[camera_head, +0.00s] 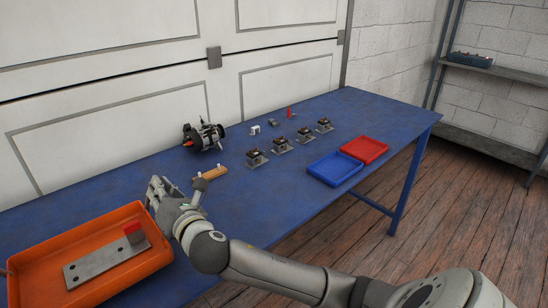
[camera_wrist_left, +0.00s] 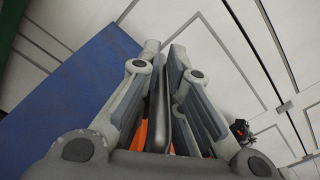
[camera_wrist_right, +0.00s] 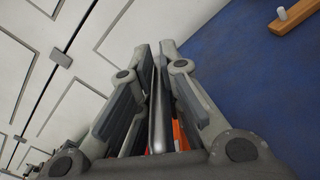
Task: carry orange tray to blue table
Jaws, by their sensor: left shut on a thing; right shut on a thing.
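The orange tray (camera_head: 50,256) is at the lower left of the head view, over the near left part of the blue table (camera_head: 275,205). I cannot tell whether it touches the tabletop.
An alternator (camera_head: 204,136), a wooden holder (camera_head: 210,185) and several small metal parts (camera_head: 281,144) stand farther along the table. A blue tray (camera_head: 334,169) and a red tray (camera_head: 364,149) are at its right. White panels back it; a shelf (camera_head: 495,70) stands far right.

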